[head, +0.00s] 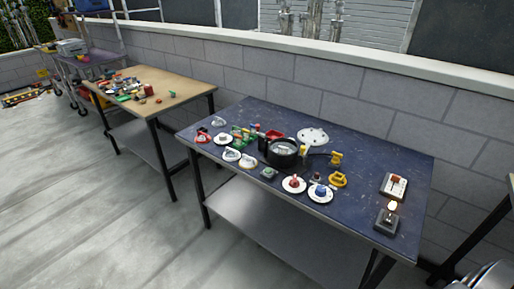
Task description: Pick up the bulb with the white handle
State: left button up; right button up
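A blue-topped workbench (365,160) holds many small parts. Several small pieces have arched handles: a white-handled one (218,121) at the back left, a red-handled one (203,136) near the left edge, a pale one (231,154) at the front left and a yellow one (338,180) right of the middle. They are too small for me to tell which carries the bulb with the white handle. A lit bulb (392,206) stands on a dark square base (387,221) at the bench's right end. Neither of my grippers is in view.
A black pot (282,152) stands mid-bench, with a white disc (312,136) behind it. White plates with red (294,183) and blue (320,193) pieces lie at the front. A switch box (394,186) sits at right. A wooden table (173,92) stands left, a block wall behind.

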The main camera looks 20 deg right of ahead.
aim_at(284, 149)
jog(key=u, duration=0.1)
jog(key=i, duration=1)
jog(key=z, duration=0.3)
